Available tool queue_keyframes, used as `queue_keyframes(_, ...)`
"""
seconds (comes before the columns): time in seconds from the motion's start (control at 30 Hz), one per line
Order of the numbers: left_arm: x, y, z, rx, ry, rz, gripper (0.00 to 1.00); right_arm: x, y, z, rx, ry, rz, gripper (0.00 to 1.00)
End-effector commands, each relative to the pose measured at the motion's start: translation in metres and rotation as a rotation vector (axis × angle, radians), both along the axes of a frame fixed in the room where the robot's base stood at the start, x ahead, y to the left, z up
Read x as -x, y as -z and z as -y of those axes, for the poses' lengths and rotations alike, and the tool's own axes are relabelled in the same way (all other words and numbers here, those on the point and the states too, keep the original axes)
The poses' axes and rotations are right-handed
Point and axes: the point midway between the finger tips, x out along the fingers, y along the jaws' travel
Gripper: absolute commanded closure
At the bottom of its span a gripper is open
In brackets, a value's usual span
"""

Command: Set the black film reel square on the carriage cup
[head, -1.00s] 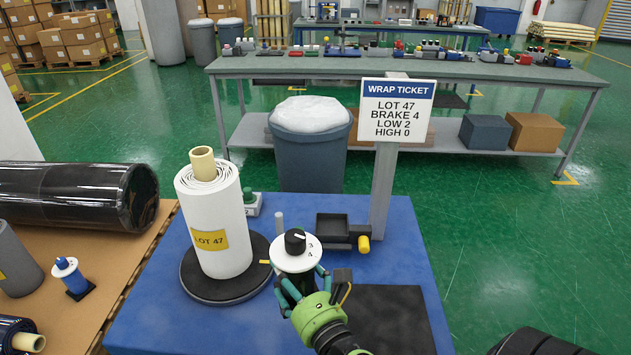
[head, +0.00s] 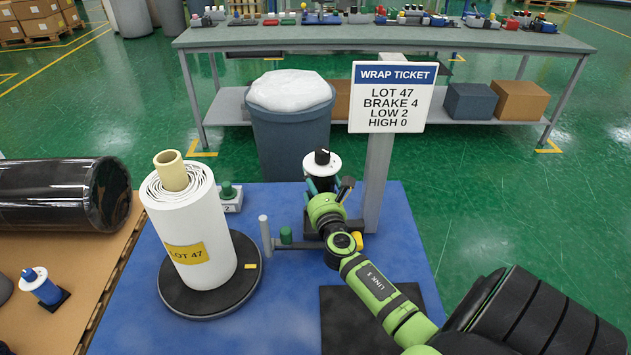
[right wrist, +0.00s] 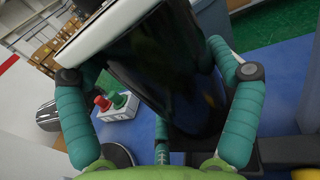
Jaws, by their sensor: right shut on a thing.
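The black film reel, with a white disc and black knob on top (head: 322,163), is in my right gripper (head: 326,192). In the right wrist view the reel's glossy black body (right wrist: 185,75) stands between the teal fingers, which are closed around it. The reel is at the carriage by the sign post. The carriage's dark edge (head: 309,228) and yellow knob (head: 356,240) show beside my gripper. The cup is hidden behind my gripper and arm, so I cannot tell whether the reel touches it. My left gripper is not in view.
A white roll (head: 190,235) labelled LOT 47 stands on a dark turntable (head: 208,302) to the left. A wrap ticket sign (head: 391,97) rises just right of the reel. A thin grey post (head: 265,235) and a green cylinder (head: 286,235) stand close left of my gripper.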

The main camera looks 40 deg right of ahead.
Motion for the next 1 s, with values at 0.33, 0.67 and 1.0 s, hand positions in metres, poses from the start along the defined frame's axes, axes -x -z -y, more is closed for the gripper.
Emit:
queue_keyframes(0.33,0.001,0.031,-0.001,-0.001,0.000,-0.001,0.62,0.000,0.028,-0.001,0.003,-0.001,0.004,0.68)
queue_keyframes(0.67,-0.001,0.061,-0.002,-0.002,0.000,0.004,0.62,-0.001,0.059,0.000,0.004,-0.002,0.003,0.68)
queue_keyframes(1.0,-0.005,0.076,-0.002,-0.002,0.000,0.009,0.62,0.000,0.076,0.000,0.005,-0.001,0.004,0.68)
